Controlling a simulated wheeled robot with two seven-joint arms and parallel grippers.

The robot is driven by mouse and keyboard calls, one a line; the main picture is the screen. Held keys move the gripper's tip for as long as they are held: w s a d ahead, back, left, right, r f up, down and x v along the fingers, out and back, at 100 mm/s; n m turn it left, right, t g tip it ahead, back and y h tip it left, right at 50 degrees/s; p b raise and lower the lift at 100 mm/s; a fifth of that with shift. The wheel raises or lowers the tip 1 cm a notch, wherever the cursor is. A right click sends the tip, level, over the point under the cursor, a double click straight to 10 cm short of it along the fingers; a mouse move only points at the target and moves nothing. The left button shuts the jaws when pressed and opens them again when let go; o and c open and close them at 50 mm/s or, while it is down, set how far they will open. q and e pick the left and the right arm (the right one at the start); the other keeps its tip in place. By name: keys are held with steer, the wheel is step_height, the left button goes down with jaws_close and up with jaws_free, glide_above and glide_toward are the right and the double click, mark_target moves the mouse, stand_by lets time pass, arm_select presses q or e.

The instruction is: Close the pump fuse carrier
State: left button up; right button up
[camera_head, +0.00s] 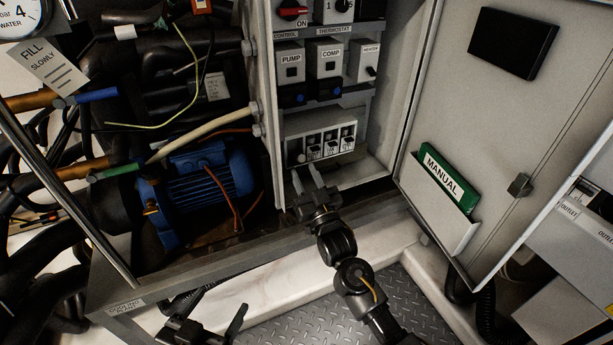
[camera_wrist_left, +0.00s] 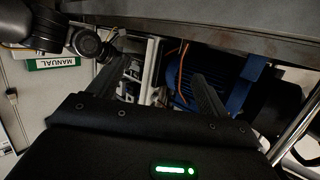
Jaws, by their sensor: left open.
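A row of fuse carriers (camera_head: 328,145) sits low in the open electrical cabinet, below the PUMP, COMP and HEATER modules. The leftmost position (camera_head: 300,157) looks different from the others, with a pale round part low in it; I cannot tell which carrier is the pump's or how far open it is. My right gripper (camera_head: 306,172) is just below the left end of this row, its two fingers apart and pointing up, with nothing visible between them. My left gripper (camera_head: 219,302) is open and empty at the bottom, well below the cabinet; its fingers also show in the left wrist view (camera_wrist_left: 158,78).
The cabinet door stands open at right, with a green manual (camera_head: 449,180) in its pocket. A blue motor (camera_head: 205,190), pipes and cables fill the left bay. A frame rail (camera_head: 250,250) lies between my left gripper and the motor. Tread plate floor (camera_head: 310,320) is below.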

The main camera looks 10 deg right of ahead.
steer(key=c, duration=0.4)
steer(key=p, duration=0.2)
steer(key=shift+r+g+p, duration=0.3)
steer(key=shift+r, duration=0.1)
steer(key=shift+c, duration=0.2)
arm_select(q)
steer(key=s+a+f+n+g+y+p, duration=0.3)
steer(key=s+a+f+g+y, duration=0.2)
steer(key=s+a+f+g, duration=0.5)
arm_select(e)
steer(key=g+p, duration=0.1)
steer(key=p, duration=0.1)
steer(key=r+g+h+p, duration=0.1)
steer(key=p, duration=0.2)
steer(key=shift+w+r, duration=0.25)
steer(key=g+p, duration=0.1)
steer(key=p, duration=0.2)
steer(key=shift+w+r, duration=0.1)
steer(key=shift+r, duration=0.05)
steer(key=shift+p, duration=0.35)
arm_select(q)
steer(key=s+a+f+g, duration=0.1)
steer(key=s+f, duration=0.2)
steer(key=f, duration=0.7)
steer(key=s+a+f+y, duration=0.1)
steer(key=s+f, duration=0.1)
steer(key=f, duration=0.9)
steer(key=shift+s+a+f+m+g, duration=0.25)
steer(key=shift+s+a+m+g, duration=0.05)
steer(key=shift+s+g, duration=0.1)
